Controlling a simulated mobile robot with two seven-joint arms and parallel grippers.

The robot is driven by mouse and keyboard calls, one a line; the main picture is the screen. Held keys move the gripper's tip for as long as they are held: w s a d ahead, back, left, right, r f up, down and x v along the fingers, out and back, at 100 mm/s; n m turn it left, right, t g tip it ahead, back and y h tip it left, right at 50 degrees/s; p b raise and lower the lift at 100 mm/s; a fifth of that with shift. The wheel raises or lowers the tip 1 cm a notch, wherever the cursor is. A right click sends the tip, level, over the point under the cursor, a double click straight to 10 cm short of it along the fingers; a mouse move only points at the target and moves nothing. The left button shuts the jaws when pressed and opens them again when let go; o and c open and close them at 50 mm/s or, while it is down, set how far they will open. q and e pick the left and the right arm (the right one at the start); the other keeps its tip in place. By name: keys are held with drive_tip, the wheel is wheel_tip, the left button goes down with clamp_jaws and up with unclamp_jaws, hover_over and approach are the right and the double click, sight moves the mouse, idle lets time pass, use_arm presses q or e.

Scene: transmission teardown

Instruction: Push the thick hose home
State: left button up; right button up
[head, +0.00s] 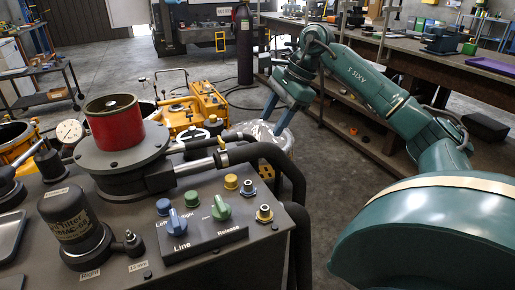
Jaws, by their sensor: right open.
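A thick black hose (265,152) runs right from a bright metal fitting (198,166) on the side of the dark round housing, then bends down over the right edge of the machine. A ribbed collar sits where hose and fitting meet. I cannot tell how far the hose is seated. My right gripper (276,123) hangs behind and above the hose, its two blue-grey fingers spread and pointing down. It looks empty and apart from the hose. My left gripper is not in view.
The machine top carries a red cylinder (114,122), a dark filter (74,215), and a panel with a blue knob (177,222) and a green knob (220,208). A yellow machine (208,100) stands behind. A workbench (400,58) runs along the right. Open floor lies between.

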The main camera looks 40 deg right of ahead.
sight(259, 144)
drive_tip(key=x, duration=0.8)
drive_tip(key=shift+w+a+f, duration=0.15)
drive_tip(key=shift+f, duration=0.15)
